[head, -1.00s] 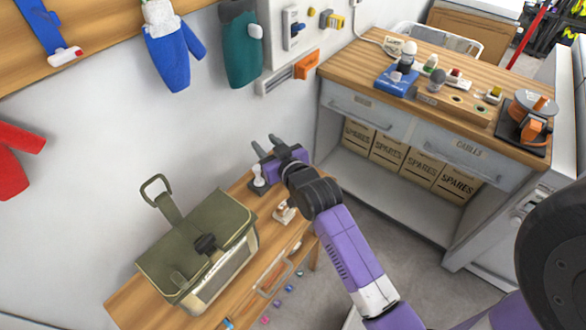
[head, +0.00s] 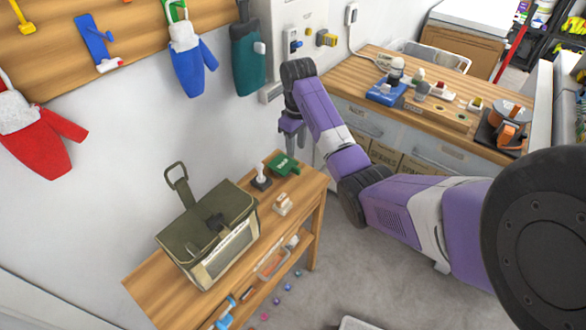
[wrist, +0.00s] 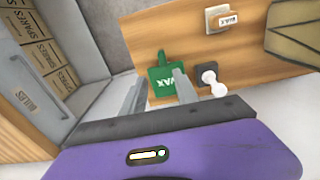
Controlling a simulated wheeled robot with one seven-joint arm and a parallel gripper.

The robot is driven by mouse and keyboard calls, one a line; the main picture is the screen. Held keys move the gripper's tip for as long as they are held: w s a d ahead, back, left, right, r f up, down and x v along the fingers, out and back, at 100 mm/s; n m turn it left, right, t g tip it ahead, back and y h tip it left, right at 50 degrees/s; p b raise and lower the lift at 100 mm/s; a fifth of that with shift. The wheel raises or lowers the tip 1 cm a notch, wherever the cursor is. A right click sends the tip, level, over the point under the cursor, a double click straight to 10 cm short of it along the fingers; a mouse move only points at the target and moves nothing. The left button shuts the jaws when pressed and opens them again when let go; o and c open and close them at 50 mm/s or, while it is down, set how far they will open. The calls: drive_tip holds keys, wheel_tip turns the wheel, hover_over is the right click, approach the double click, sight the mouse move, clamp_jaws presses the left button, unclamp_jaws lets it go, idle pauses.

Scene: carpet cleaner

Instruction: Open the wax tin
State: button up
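A flat green piece marked WAX (head: 284,165), which I take for the wax tin, lies at the far end of the wooden bench (head: 160,291). It also shows in the wrist view (wrist: 159,84), with a narrow tab on one side. I cannot tell whether its lid is on. My gripper (head: 290,140) points down above that bench end. In the wrist view my gripper (wrist: 160,79) has its two fingers apart, with nothing between them; the green piece shows beyond them.
A white knobbed piece on a dark base (head: 261,177) stands beside the green piece. A small beige labelled block (head: 283,204) and an olive bag (head: 208,222) are nearer on the bench. A drawer workbench (head: 410,140) stands right, with floor between.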

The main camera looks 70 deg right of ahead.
sight(297, 168)
drive_tip(key=shift+s+a, duration=0.3)
drive_tip(key=shift+s, duration=0.05)
drive_tip(key=shift+a+f, duration=0.1)
drive_tip(key=shift+f, duration=0.2)
wheel_tip(297, 168, down, 7)
drive_tip(key=shift+f+p, duration=0.15)
drive_tip(key=shift+p, duration=0.3)
clamp_jaws()
idle(0.8)
